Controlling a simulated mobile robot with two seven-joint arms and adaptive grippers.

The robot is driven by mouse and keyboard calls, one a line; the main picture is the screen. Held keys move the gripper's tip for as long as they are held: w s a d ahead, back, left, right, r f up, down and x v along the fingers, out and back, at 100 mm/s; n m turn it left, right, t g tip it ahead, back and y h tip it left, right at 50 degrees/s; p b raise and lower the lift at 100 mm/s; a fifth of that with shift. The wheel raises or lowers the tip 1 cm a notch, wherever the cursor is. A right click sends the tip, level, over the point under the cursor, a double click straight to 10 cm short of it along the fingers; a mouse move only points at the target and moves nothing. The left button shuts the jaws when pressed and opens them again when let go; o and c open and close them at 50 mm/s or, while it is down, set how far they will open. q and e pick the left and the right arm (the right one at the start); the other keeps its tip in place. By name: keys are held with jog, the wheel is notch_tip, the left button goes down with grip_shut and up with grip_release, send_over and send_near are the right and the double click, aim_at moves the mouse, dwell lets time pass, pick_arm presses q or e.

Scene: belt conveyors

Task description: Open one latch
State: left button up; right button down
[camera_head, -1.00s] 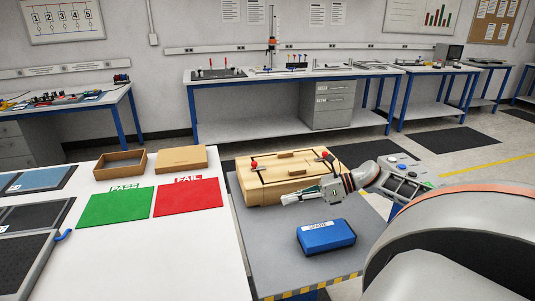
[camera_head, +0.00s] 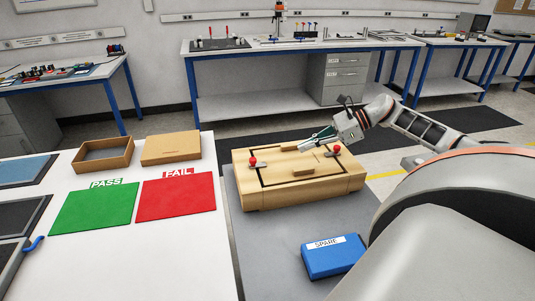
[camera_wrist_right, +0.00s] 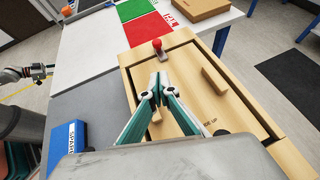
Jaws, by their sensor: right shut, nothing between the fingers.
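The light wooden box (camera_head: 300,196) has a dark groove around its lid. It bears a left latch (camera_head: 252,162) and a right latch (camera_head: 336,150), both with red knobs. My right gripper (camera_head: 306,146) is shut and empty, above the back right part of the lid, beside the right latch. In the right wrist view its fingertips (camera_wrist_right: 158,78) point toward the left latch (camera_wrist_right: 157,46), apart from it in the picture; the right latch is mostly hidden there. My left gripper (camera_wrist_right: 42,71) appears small at the left edge of the wrist view; its opening is unclear.
A blue SPARE box (camera_head: 331,257) lies on the grey table in front of the wooden box. The white table holds a green PASS sheet (camera_head: 94,208), a red FAIL sheet (camera_head: 176,198), an open tray (camera_head: 104,165) and its lid (camera_head: 171,150). Grey tabletop left of SPARE is clear.

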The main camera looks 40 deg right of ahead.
aim_at(252, 161)
jog(key=x, duration=1)
jog(key=shift+a+r, duration=0.15)
jog(key=shift+w+a+p, duration=0.4)
jog(key=shift+w+a, duration=0.55)
jog(key=shift+a, duration=0.1)
jog(key=shift+w+a, duration=0.25)
jog(key=shift+w, duration=0.05)
jog(key=a, duration=0.1)
jog(key=w+a+b, duration=0.2)
jog(key=a, duration=0.1)
jog(key=shift+f, duration=0.2)
jog(key=shift+a, duration=0.1)
jog(key=shift+r, duration=0.1)
